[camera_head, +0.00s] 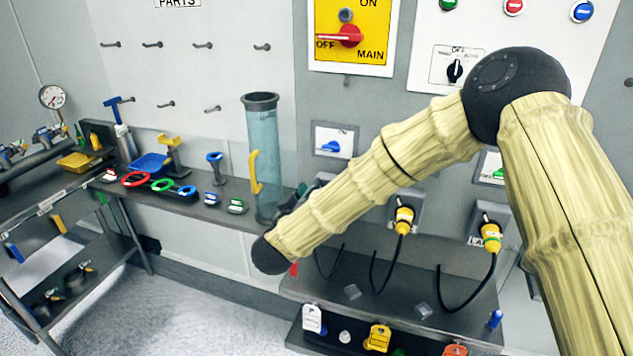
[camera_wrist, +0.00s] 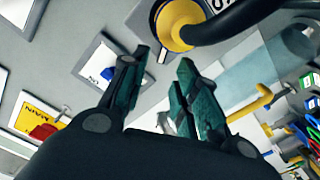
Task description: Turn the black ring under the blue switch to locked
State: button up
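The blue switch (camera_head: 331,147) sits on a small white wall plate in the head view. In the wrist view its likely plate (camera_wrist: 97,60) shows beside the left finger, with a small bluish part partly covered. My gripper (camera_wrist: 163,58) is open, its two dark green fingers apart with nothing between them. In the head view my gripper (camera_head: 300,196) is small and partly hidden by my arm, below and left of the switch. A yellow plug (camera_wrist: 175,20) with a thick black cable is just beyond the fingertips. I cannot make out the black ring clearly; my arm covers that spot in the head view.
Two other yellow plugs (camera_head: 404,215) (camera_head: 490,236) hang on the wall to the right. A clear blue tube (camera_head: 263,150) with a yellow handle stands left of my gripper. The red main switch (camera_head: 345,36) is above. A shelf with tags (camera_head: 378,338) is below.

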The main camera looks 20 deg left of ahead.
jog(key=shift+w+p, duration=0.45)
jog(key=shift+w, duration=1.35)
grip_shut()
